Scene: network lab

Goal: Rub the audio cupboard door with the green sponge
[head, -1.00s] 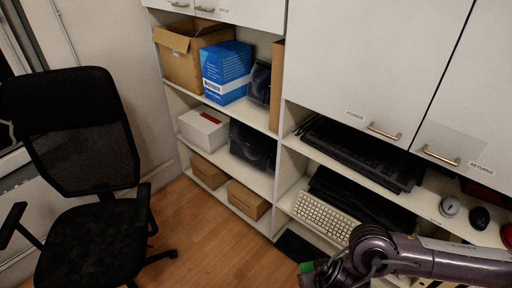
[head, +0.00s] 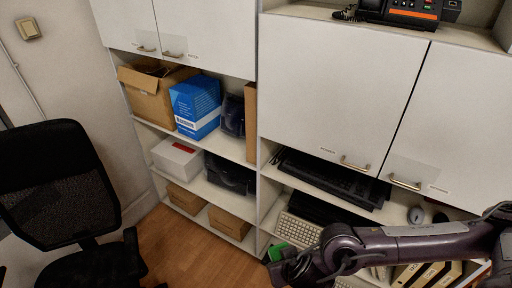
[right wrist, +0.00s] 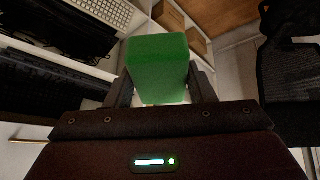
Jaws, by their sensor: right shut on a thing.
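The green sponge (head: 283,252) is held by my right gripper (head: 280,262), low in front of the shelves in the head view. In the right wrist view the sponge (right wrist: 158,68) sits between the two fingers, touching no door. White cupboard doors hang above the open shelves: a small pair at upper left (head: 190,25), a large middle door (head: 335,85) and a right door (head: 450,125). Their labels are too small to read now, and I cannot tell which is the audio door. My left gripper is out of view.
An office chair (head: 60,190) stands at left. The shelves hold a cardboard box (head: 150,92), a blue box (head: 196,106), a white box (head: 177,157) and keyboards (head: 325,178). A desk phone (head: 405,12) sits on top. Wooden floor (head: 185,240) is free between chair and shelves.

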